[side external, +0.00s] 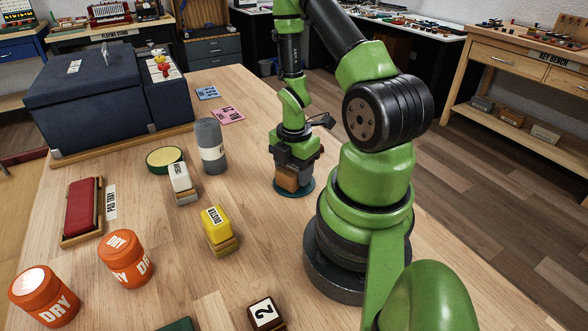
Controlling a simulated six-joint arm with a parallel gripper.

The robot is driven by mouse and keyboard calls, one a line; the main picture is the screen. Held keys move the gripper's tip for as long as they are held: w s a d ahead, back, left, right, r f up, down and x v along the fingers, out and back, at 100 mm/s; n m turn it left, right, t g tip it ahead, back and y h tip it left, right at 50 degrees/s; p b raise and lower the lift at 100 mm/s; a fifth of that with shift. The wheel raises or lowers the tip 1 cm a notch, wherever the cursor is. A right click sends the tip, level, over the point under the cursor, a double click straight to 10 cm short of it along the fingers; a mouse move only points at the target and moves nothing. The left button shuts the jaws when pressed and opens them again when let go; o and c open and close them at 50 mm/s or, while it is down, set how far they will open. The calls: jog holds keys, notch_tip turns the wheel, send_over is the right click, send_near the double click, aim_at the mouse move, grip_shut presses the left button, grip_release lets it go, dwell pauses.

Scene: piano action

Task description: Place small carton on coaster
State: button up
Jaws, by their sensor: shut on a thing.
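My gripper (294,169) points down in the middle of the side external view. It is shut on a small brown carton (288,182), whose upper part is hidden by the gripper. A round dark teal coaster (306,189) lies on the table directly below the carton. The carton appears upright and within the coaster's outline. I cannot tell whether its bottom touches the coaster or hangs just above it.
A grey cylinder (210,146), a white stamp (181,179) and a yellow stamp (217,226) stand left of my gripper. Orange jars (126,259), a red pad tray (83,207) and a large blue case (85,100) lie further left. Bare table surrounds the coaster.

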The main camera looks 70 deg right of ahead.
aim_at(293, 166)
jog(key=shift+f, duration=0.15)
jog(key=o, duration=0.9)
jog(key=w+a+r+m+t, duration=0.1)
jog(key=w+a+r+m, duration=0.1)
jog(key=r, duration=0.7)
jog(key=w+a+r+m+t, duration=0.1)
jog(key=a+r+m, duration=0.1)
jog(key=r, duration=0.7)
jog(key=s+a+r+m+t, duration=0.1)
jog(key=a+r+m, duration=0.3)
jog(key=a, duration=0.1)
jog(key=s+a+r+m+t+y, duration=0.1)
jog(key=a+r+m+t, duration=0.1)
jog(key=a+r+m, duration=0.2)
jog(key=s+a+r+m+t+y, duration=0.1)
jog(key=s+a+r+m+t, duration=0.1)
jog(key=a+r+m, duration=0.2)
jog(key=shift+a+m, duration=0.8)
jog(key=shift+a, duration=0.05)
